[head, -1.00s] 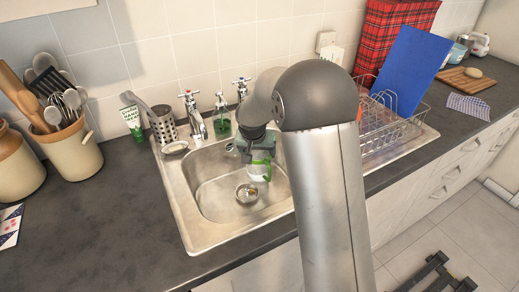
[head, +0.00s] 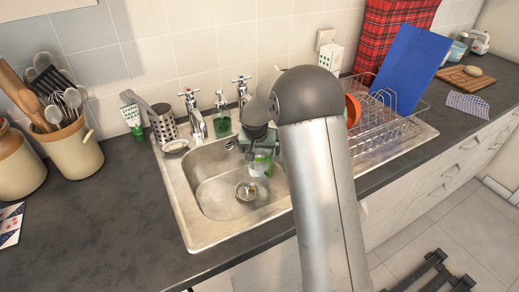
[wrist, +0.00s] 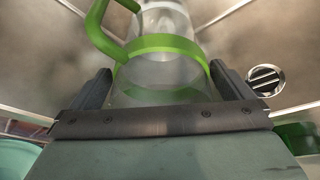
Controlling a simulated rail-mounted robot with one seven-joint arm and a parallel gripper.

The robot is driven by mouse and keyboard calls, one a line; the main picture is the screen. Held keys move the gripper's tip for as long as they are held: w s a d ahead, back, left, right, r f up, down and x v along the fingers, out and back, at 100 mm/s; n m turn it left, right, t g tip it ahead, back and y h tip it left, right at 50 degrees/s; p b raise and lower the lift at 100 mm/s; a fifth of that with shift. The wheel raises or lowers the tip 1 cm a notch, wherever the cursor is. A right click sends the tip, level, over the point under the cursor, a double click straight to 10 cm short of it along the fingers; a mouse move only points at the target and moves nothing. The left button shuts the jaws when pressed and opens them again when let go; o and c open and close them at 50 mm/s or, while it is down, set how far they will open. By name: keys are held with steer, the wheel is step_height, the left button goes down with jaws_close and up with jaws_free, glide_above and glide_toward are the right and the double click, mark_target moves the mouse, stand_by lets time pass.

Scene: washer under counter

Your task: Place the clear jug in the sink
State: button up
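The clear jug (head: 262,165), with a green band and green handle, is in the right part of the sink basin, below the rim. The sink (head: 180,205) is steel, with a round drain in its floor. My gripper (head: 261,152) is down over the basin, with its fingers on both sides of the jug. In the wrist view the jug (wrist: 165,75) fills the space between the fingers, handle to the upper left, and I read the gripper as shut on it. Whether the jug's base touches the sink floor is not clear. My arm hides the sink's right side.
Taps (head: 196,118) and a green soap bottle (head: 222,122) stand behind the basin. A wire dish rack (head: 395,128) with a blue board (head: 410,62) is to the right. A utensil crock (head: 75,152) stands left.

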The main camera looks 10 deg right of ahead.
steer(key=v, duration=1.3)
steer(key=s, duration=0.6)
steer(key=s+d+n+g, duration=0.1)
steer(key=s, duration=0.6)
steer(key=s+n+g, duration=0.1)
steer(key=s, duration=0.5)
steer(key=shift+s+d+r+y+b, duration=0.25)
steer(key=shift+s+r+y+b, duration=0.1)
steer(key=shift+y+b, duration=0.05)
steer(key=s+f+n+g+y, duration=0.1)
steer(key=s+f+n, duration=0.1)
steer(key=s, duration=1.3)
steer(key=shift+a+f+g, duration=0.25)
steer(key=shift+f+g, duration=0.15)
steer(key=shift+f, duration=0.3)
